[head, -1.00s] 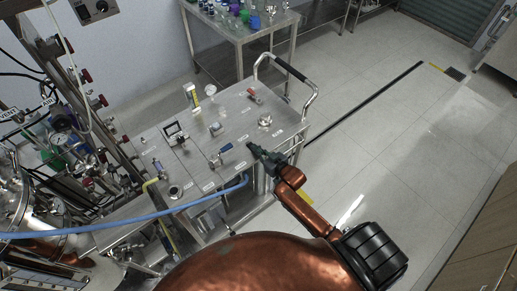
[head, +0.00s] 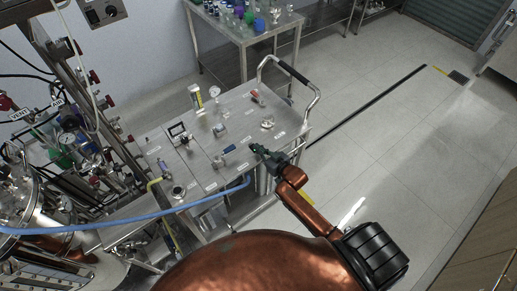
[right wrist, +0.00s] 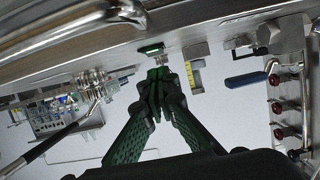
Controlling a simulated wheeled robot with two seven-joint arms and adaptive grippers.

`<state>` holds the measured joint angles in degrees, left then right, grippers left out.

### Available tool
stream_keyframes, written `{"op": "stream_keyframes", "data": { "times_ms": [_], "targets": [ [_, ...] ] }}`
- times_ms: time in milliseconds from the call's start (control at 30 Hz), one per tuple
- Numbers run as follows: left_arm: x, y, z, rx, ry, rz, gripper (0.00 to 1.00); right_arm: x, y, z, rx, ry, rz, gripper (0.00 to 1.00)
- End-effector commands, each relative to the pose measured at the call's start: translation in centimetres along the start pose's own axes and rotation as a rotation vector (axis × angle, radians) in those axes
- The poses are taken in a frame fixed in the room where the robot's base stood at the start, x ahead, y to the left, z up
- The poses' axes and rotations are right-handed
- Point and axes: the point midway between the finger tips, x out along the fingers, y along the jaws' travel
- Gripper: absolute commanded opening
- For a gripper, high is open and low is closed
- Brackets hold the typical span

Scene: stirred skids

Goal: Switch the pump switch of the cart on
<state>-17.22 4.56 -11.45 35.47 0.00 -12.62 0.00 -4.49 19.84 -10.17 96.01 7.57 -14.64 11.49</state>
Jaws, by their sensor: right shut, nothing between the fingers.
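The steel cart (head: 240,108) stands in the middle of the head view, its flat top carrying several fittings and small labels. My right gripper (head: 255,149) is at the cart top's near right edge. In the right wrist view its green fingers (right wrist: 160,76) are shut and empty, tips together just below the cart's panel. The tips hide part of that area, and contact cannot be told. My left gripper is out of view.
A blue-handled valve (head: 223,150) and a red-handled one (head: 257,97) stand on the cart top. A blue hose (head: 130,219) runs along its near side. A glassware table (head: 245,40) stands behind. The floor at right is clear.

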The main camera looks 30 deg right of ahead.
Motion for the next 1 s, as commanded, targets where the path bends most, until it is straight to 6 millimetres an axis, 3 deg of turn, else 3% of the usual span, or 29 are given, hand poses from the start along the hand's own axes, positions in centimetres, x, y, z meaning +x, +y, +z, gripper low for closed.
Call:
{"op": "stream_keyframes", "data": {
  "times_ms": [300, 433, 700, 1000],
  "targets": [
    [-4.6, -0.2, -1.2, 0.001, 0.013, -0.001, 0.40, -1.4, -0.2, -4.2, -0.002, 0.002, -0.004, 0.00],
    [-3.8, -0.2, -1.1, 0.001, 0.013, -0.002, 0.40, -4.6, -0.2, -2.5, -0.001, -0.003, -0.003, 0.00],
    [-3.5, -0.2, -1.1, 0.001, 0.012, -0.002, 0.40, -9.4, -0.2, -1.6, 0.000, -0.001, -0.004, 0.00],
    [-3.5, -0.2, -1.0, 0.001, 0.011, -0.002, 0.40, -11.1, -0.2, -1.5, -0.001, 0.000, -0.004, 0.00]
  ]
}}
